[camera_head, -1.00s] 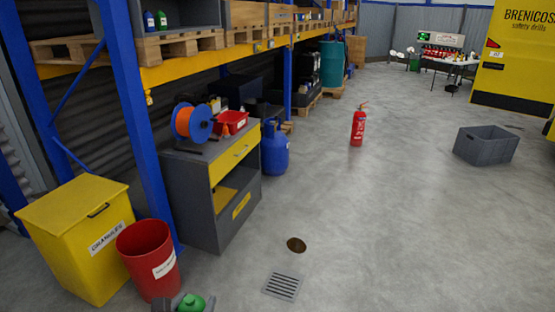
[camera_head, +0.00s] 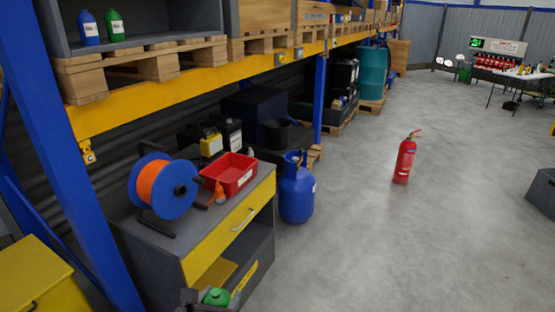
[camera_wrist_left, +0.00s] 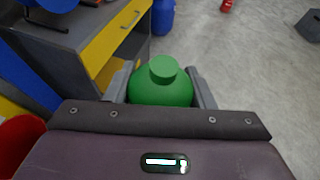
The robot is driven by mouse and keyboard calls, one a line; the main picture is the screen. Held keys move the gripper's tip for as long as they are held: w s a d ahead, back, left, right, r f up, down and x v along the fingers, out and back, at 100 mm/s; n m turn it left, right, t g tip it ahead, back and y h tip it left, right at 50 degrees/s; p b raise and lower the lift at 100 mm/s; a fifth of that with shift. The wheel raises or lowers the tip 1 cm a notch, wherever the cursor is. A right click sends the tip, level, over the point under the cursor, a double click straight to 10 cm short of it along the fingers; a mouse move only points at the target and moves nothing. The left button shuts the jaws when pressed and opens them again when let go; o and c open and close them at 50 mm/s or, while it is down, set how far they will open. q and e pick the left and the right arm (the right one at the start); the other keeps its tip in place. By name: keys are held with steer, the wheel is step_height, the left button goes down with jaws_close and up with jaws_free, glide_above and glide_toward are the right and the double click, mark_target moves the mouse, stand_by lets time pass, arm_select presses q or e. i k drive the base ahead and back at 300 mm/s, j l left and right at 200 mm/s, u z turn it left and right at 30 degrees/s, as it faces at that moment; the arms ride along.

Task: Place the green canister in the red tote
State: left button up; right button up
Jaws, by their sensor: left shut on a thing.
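The green canister (camera_head: 216,297) is at the bottom edge of the head view, with only its cap and shoulder showing. It also shows in the left wrist view (camera_wrist_left: 160,88), upright between the fingers. My left gripper (camera_wrist_left: 161,93) is shut on the canister. The red tote (camera_head: 241,181) sits on top of a grey cabinet with a yellow drawer, beyond and above the canister. The canister is apart from the tote. My right gripper is not in view.
An orange cable reel (camera_head: 162,188) stands left of the tote on the grey cabinet (camera_head: 161,250). A blue gas cylinder (camera_head: 296,192) stands right of the cabinet. A blue rack upright (camera_head: 62,150) is at left. Open floor lies right, with a red extinguisher (camera_head: 404,160).

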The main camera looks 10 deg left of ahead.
mark_target(235, 176)
steer(key=i, duration=2.4)
steer(key=i+u, duration=0.2)
steer(key=u, duration=0.2)
steer(key=i+l+u, duration=0.1)
steer(key=u, duration=0.35)
steer(key=i+l+u, duration=0.15)
steer(key=u, duration=0.25)
steer(key=i, duration=0.1)
